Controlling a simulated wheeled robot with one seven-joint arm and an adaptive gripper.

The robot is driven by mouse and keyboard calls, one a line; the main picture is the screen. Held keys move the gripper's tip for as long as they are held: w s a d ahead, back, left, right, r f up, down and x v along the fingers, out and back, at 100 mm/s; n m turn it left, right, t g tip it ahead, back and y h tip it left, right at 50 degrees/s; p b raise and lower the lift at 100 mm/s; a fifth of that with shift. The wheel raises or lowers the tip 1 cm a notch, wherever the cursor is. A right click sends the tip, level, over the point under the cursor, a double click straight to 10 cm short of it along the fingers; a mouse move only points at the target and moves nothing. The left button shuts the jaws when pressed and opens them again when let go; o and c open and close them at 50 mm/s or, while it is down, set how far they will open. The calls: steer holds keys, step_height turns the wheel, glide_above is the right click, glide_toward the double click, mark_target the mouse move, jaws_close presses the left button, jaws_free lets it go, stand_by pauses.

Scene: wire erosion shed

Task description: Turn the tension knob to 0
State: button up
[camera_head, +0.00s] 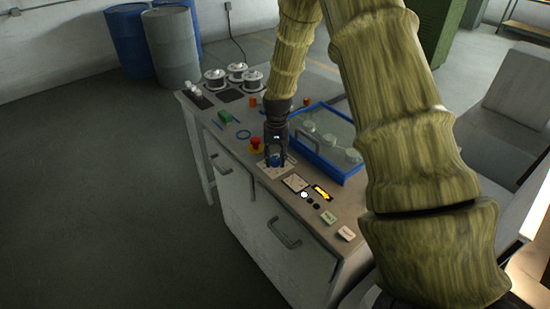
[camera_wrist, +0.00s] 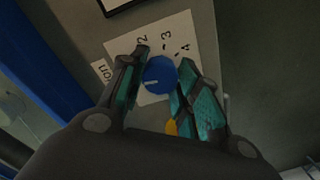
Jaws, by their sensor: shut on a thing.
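The tension knob (camera_wrist: 159,72) is blue and round, with a white pointer line that lies toward the left finger in the wrist view. It sits on a white dial plate (camera_wrist: 183,25) where the figures 2, 3 and 4 show. The 0 mark is not visible, and part of the plate is hidden by my fingers. My gripper (camera_wrist: 164,62) is closed around the knob, one finger on each side. In the head view my gripper (camera_head: 275,157) points down at the blue knob (camera_head: 276,161) near the bench's front edge.
A red stop button (camera_head: 256,142) stands just left of my gripper. A blue-framed tray (camera_head: 337,177) with a clear cover lies close on the right. A yellow display (camera_head: 321,192) is nearer the front. Wire spools (camera_head: 237,71) stand at the bench's far end.

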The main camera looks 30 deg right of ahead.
mark_target(276, 159)
steer(key=shift+n, duration=0.9)
steer(key=o, duration=1.1)
steer(key=shift+c, duration=0.2)
steer(key=shift+r, duration=0.15)
step_height(276, 159, up, 12)
steer(key=shift+d, duration=0.25)
